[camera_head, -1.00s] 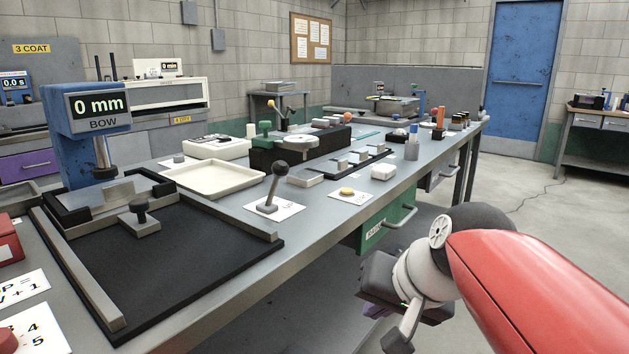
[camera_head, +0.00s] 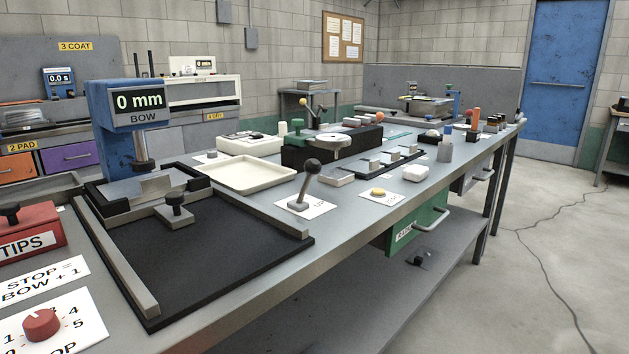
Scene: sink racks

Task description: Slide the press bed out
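The blue press (camera_head: 112,110) stands at the left of the bench, its display reading 0 mm above the label BOW. Its ram (camera_head: 145,165) hangs over a grey plate in a black frame. A flat black bed (camera_head: 205,250) with grey side rails (camera_head: 118,256) lies in front of the press. A small block with a black knob (camera_head: 174,203) sits at the inner end of the bed, against the frame. Whether the knob is fixed to the bed I cannot tell. My gripper is out of view.
A red TIPS box (camera_head: 28,232) and a red dial (camera_head: 41,324) are at the left. A lever (camera_head: 306,184), a yellow button (camera_head: 377,192) and a cream tray (camera_head: 246,175) are right of the bed. The floor (camera_head: 535,250) beside the bench is mostly clear.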

